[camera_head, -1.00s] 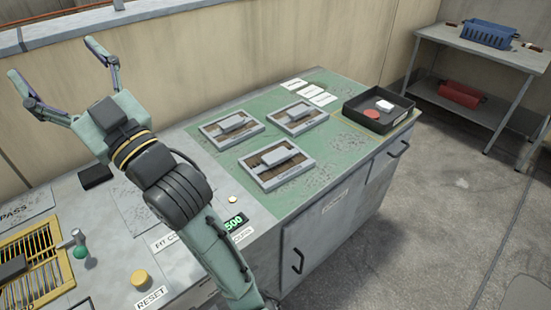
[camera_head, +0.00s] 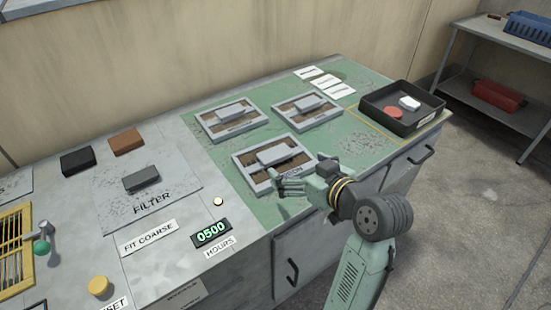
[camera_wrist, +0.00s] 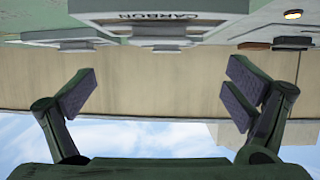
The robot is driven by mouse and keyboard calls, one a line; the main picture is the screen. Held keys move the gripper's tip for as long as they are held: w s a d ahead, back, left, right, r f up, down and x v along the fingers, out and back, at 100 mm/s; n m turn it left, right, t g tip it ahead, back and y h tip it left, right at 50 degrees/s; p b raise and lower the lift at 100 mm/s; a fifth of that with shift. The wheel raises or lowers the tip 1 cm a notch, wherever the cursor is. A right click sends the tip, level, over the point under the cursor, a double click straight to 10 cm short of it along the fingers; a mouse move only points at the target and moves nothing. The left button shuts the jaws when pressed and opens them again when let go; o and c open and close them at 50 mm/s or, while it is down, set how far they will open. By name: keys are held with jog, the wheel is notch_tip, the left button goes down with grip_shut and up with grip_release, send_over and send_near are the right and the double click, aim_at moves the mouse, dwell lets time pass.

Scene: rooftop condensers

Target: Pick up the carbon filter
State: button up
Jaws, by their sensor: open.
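The carbon filter (camera_head: 250,160) is the front one of three framed filters on the green mat, with a grey raised grip block on top. In the wrist view the carbon filter (camera_wrist: 160,7) shows at the top edge, upside down, with its CARBON label readable. My gripper (camera_head: 275,181) is at the filter's front right edge in the head view and hides part of its label. In the wrist view my gripper (camera_wrist: 160,82) is open, with empty space between the fingers. I cannot tell whether it touches the filter.
Two other framed filters (camera_head: 233,117) (camera_head: 305,107) lie behind it. A black tray (camera_head: 437,108) with a red disc and a white item stands at the right. A FILTER plate with a dark block (camera_head: 141,178) is at the left. A shelf (camera_head: 470,85) stands beyond.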

aim_at(274, 153)
jog(key=x, duration=0.4)
jog(key=shift+a+r+p, duration=0.1)
jog(key=shift+p, duration=0.2)
jog(key=shift+p+x, duration=0.95)
jog(key=shift+x, duration=1.9)
jog(key=shift+d, duration=0.25)
jog(key=shift+c, duration=0.6)
jog(key=c, duration=1.3)
